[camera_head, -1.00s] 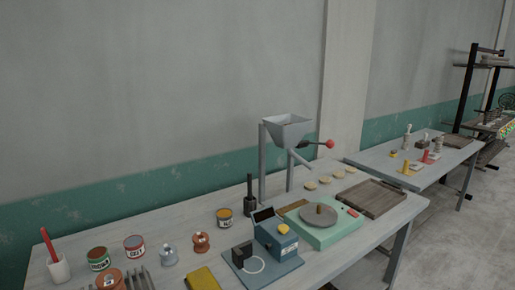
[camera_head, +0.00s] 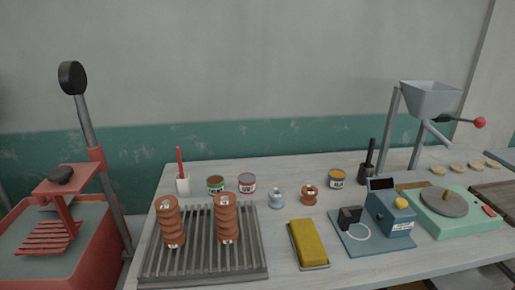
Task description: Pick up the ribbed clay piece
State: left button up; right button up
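Two upright ribbed clay pieces, reddish brown with stacked rings and small pale labels, stand on a dark slatted rack (camera_head: 254,262) at the front left of the table. One is the left ribbed clay piece (camera_head: 171,224); the other is the right ribbed clay piece (camera_head: 226,220). They stand apart, with bare slats between them. Neither of my grippers is in view.
A red lever press (camera_head: 66,250) stands left of the table (camera_head: 283,262). Behind the rack are a white cup (camera_head: 183,186), cans and small spools. A yellow block (camera_head: 308,242), a blue device (camera_head: 388,222) and a green turntable unit (camera_head: 470,226) stand to the right.

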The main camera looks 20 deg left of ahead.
aim_at(167, 208)
jog(key=u, duration=1.4)
